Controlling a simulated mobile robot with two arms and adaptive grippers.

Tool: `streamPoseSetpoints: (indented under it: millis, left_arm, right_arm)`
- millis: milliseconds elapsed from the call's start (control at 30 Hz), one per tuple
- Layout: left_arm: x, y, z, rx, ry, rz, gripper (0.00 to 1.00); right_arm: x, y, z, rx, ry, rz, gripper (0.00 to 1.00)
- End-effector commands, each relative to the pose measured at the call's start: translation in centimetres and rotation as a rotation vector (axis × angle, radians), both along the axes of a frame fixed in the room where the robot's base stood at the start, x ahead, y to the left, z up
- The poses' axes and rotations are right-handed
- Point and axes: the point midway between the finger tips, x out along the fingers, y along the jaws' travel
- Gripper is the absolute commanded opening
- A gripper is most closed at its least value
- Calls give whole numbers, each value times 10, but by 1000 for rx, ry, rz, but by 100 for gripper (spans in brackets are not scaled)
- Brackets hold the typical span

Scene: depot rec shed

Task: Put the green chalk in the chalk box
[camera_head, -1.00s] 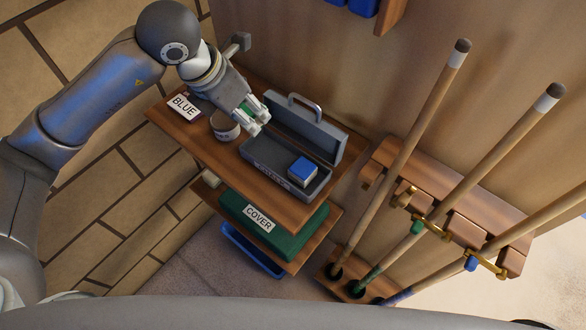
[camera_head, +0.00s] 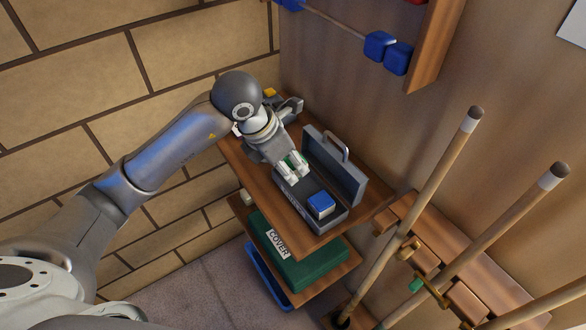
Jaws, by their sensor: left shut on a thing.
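The chalk box (camera_head: 345,219) is a grey case with its lid raised and a handle on the lid. It stands open on the upper wooden shelf. A blue chalk cube (camera_head: 320,204) sits in its right part. My left gripper (camera_head: 294,168) is shut on the green chalk (camera_head: 291,157), of which only a small green patch shows between the fingers. The gripper is over the left end of the box; I cannot tell how far above the box floor. My right gripper is not in view.
A green folded cover (camera_head: 310,268) labelled COVER lies on the shelf below, above a blue tray (camera_head: 262,277). Cue sticks (camera_head: 420,205) stand in a wooden rack at right. A bead rail with blue blocks (camera_head: 380,46) hangs on the wall. A yellow item (camera_head: 269,92) lies at the shelf's back.

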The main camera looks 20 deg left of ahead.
Motion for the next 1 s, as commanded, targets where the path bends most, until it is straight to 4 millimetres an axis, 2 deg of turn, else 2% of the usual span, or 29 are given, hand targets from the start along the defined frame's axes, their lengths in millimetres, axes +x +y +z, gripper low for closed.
streamPoseSetpoints:
  millis: [100, 233, 367, 633, 1000]
  left_arm:
    - [16, 2, -21, 1, 7, 2, 15]
    - [27, 3, -35, -1, 4, 0, 15]
    - [33, 4, -42, 1, 4, -1, 15]
    - [35, 4, -73, 1, 5, 0, 15]
    - [36, 5, -80, 1, 1, -1, 15]
  right_arm:
    - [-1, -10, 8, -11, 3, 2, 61]
    - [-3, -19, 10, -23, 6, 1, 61]
    - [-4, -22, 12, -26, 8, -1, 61]
    - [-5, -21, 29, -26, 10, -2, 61]
    - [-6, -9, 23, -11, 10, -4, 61]
